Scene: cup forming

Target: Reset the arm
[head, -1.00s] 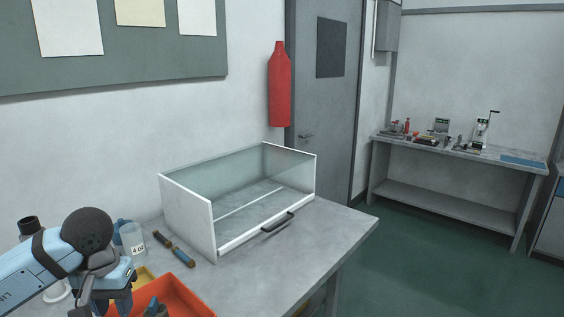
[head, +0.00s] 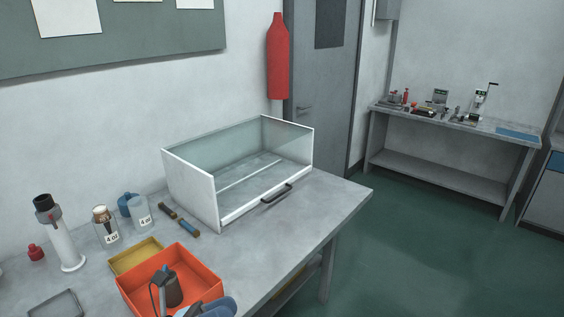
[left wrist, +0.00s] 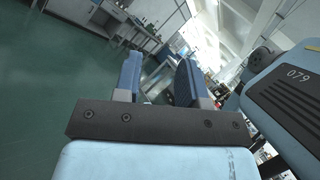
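In the left wrist view my left gripper (left wrist: 158,78) is open, its two blue fingers apart with nothing between them. Beyond the fingers are the green floor and parts of the room, so it points away from the worktable. In the head view, blue rounded parts (head: 218,307) show at the bottom edge by the orange tray; I cannot tell whether they belong to my gripper. My right gripper shows in neither view.
The worktable (head: 265,235) holds an orange tray (head: 207,267) with a dark tool (head: 172,290), a yellow tray (head: 133,258), labelled bottles (head: 105,225), a white stand (head: 62,240) and a glass-walled enclosure (head: 190,190). Green floor (head: 420,240) lies open at right.

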